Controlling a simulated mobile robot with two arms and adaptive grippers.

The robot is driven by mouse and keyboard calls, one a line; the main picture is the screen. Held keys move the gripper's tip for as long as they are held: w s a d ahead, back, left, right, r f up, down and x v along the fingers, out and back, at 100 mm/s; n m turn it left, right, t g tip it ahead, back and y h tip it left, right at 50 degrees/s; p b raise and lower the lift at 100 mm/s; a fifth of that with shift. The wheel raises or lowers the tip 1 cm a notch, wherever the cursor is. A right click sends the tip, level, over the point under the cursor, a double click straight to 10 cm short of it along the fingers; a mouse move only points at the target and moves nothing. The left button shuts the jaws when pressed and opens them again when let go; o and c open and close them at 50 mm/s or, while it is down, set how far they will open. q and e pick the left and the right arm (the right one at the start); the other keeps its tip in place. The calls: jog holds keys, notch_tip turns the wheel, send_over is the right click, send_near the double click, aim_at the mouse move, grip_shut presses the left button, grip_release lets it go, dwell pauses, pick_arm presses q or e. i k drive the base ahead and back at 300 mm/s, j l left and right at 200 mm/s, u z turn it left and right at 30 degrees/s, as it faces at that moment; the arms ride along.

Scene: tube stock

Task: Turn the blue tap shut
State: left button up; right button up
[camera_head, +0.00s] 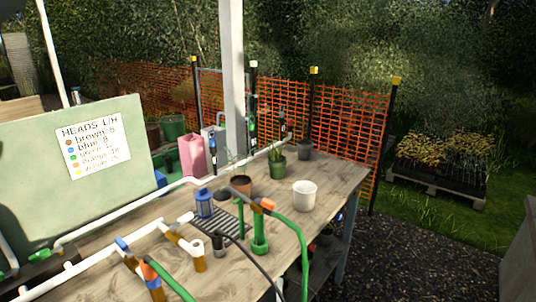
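A small blue piece that looks like the blue tap (122,243) sits on a white pipe fitting at the front left of the wooden bench (285,217). It is small, so I cannot tell whether it stands open or shut. Brown-ended fittings hang by it, and a green hose with an orange-red end (150,271) lies just in front. Neither of my grippers shows in the head view.
White pipes (95,230) run along the bench's left side. A green board with a sign (92,146) rises behind the pipes.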

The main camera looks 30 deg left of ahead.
aim_at(123, 246)
jog(key=u, duration=2.15)
